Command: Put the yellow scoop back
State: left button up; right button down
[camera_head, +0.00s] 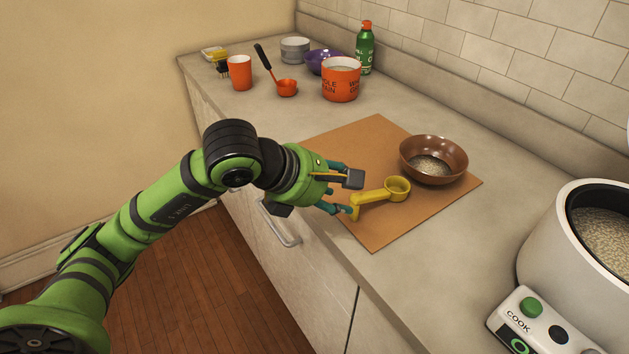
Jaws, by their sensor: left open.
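The yellow scoop (397,188) lies on the brown board (374,135), its round cup to the right and its handle pointing left toward my gripper. My left gripper (350,195) is open, with its fingertips around or just above the end of the scoop's handle. I cannot tell whether they touch it. A brown bowl (433,155) with some grain in it stands on the board just right of the scoop. My right gripper is not in view.
A white cooker (545,240) filled with grain stands at the right. At the back are an orange canister (341,80), an orange ladle (286,88), an orange cup (239,72), a purple bowl (321,61), a grey bowl (295,49) and a green bottle (365,50). The counter between them and the board is clear.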

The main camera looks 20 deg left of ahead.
pick_arm(q)
jog(key=v, duration=0.8)
jog(key=shift+b, duration=0.4)
